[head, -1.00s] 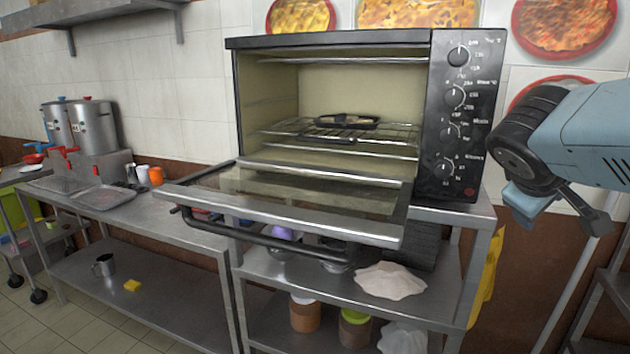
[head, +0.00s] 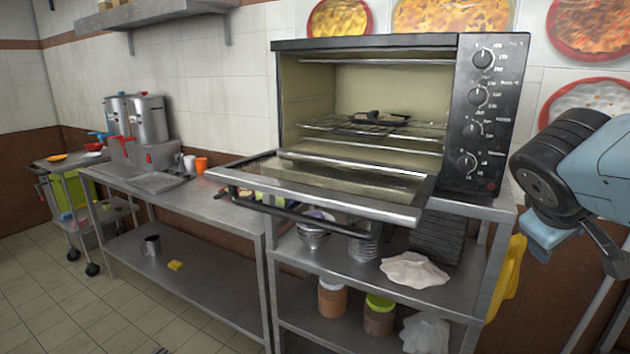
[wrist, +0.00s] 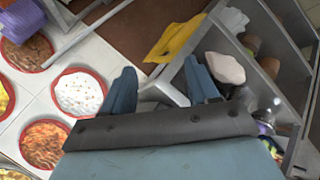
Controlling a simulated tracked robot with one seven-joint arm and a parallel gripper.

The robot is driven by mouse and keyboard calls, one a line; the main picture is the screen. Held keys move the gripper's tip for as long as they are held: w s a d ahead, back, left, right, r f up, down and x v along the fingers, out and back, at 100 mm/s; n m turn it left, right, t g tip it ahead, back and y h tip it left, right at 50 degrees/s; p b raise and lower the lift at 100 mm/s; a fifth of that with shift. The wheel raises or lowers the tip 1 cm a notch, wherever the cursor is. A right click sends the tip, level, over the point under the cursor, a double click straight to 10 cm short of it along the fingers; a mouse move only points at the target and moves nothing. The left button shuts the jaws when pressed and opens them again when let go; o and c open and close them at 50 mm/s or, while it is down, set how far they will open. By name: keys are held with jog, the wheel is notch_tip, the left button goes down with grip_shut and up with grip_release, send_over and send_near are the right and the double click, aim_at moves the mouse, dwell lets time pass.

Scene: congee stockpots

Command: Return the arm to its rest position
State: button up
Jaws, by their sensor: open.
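My gripper (wrist: 162,88) shows in the wrist view with its two blue fingers spread apart. It is open and nothing is between the fingers. My blue and black arm fills the right side of the head view, to the right of the oven, apart from it. The oven (head: 492,110) has its door (head: 335,180) swung down open. A small dark pan (head: 378,118) rests on the rack inside.
The oven stands on a metal shelf unit (head: 340,262) holding jars and a pale cloth (head: 414,270). A yellow cloth (head: 508,268) hangs at its right side, also seen in the wrist view (wrist: 176,42). Stockpots (head: 148,120) stand far left.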

jog(key=w+a+f+m+y, duration=0.1)
jog(key=a+m+y, duration=0.1)
jog(key=a+y, duration=0.5)
jog(key=a, duration=0.6)
jog(key=shift+w+f+m, duration=0.2)
jog(key=shift+w+m, duration=0.1)
jog(key=shift+m, duration=0.1)
